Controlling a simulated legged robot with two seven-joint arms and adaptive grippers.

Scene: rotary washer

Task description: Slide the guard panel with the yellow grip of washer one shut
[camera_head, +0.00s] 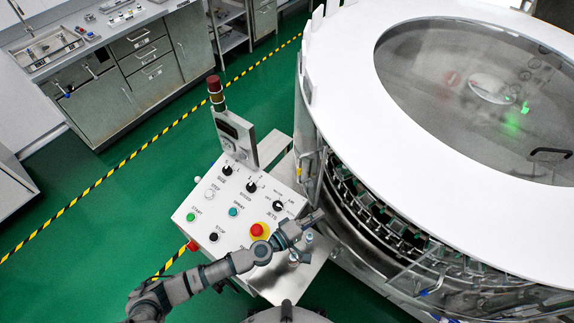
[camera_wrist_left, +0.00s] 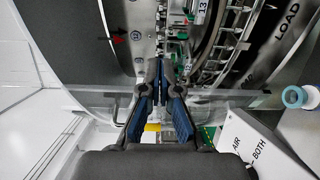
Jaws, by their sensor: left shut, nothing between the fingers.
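The rotary washer (camera_head: 345,85) fills the right of the head view, with a white ring top and a round clear window. A small yellow piece, which may be the grip, shows on the metal frame at its left side (camera_head: 299,171). A yellow patch also shows beside my fingers in the left wrist view (camera_wrist_left: 153,127). The guard panel's outline and position cannot be made out clearly. My left gripper (camera_head: 316,217) is shut and empty, beside the washer's open side above the control box's right edge. Its fingertips show together in the left wrist view (camera_wrist_left: 160,75). My right gripper is not in view.
The control box (camera_head: 205,205) with knobs, buttons and a red stop knob (camera_head: 257,230) stands left of the washer, below my left arm. A signal light post (camera_head: 216,92) rises behind it. Metal rails run along the washer's lower side. Green floor lies open at left.

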